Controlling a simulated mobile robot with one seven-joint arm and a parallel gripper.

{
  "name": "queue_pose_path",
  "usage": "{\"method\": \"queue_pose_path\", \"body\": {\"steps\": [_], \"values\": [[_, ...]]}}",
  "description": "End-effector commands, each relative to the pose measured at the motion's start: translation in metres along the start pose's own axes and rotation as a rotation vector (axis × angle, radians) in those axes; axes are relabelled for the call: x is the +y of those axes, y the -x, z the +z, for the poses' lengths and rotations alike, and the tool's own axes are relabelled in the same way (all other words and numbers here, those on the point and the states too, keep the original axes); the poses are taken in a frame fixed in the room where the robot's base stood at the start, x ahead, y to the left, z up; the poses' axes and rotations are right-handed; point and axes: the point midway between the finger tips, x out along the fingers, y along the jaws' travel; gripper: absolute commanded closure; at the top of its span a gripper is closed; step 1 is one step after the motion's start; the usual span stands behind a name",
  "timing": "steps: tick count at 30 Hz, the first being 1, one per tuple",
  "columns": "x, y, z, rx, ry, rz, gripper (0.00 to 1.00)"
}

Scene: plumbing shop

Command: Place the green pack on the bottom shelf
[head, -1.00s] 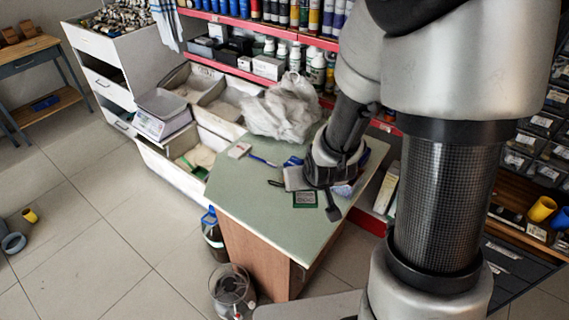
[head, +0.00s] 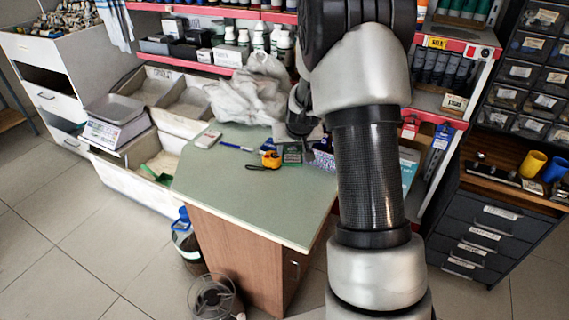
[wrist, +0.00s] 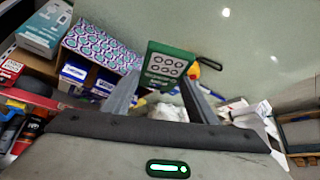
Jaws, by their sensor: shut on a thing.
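The green pack (wrist: 170,62) is a flat dark green card with rows of pale round items. In the wrist view it sits between the fingertips of my gripper (wrist: 160,80), which is shut on it. In the head view the green pack (head: 291,153) shows near the back of the green-topped table (head: 250,205), just right of a yellow tape measure (head: 270,159). Red-edged shelving (head: 455,122) stands behind and right of the table. Its lowest level is mostly hidden by my arm and the table.
A patterned box (wrist: 100,45) and a pale teal box (wrist: 45,28) lie left of the pack in the wrist view. A crumpled plastic bag (head: 250,90) sits at the table's back. A dark drawer cabinet (head: 490,230) stands right. The table's front is clear.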

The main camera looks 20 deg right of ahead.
Motion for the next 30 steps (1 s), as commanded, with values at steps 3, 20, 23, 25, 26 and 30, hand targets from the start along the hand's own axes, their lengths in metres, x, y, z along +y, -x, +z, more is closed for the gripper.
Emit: {"method": "queue_pose_path", "body": {"steps": [3, 20, 23, 25, 26, 30], "values": [[0.0, -0.021, 0.015, -0.004, -0.001, 0.0, 0.69], [-0.001, -0.065, 0.042, 0.001, 0.0, 0.0, 0.69], [-0.001, -0.064, 0.042, 0.001, 0.0, 0.0, 0.69], [-0.001, -0.065, 0.042, 0.001, 0.0, 0.0, 0.69], [-0.001, -0.065, 0.043, 0.001, 0.0, 0.0, 0.69], [-0.001, -0.066, 0.043, 0.0, 0.0, 0.0, 0.39]]}}
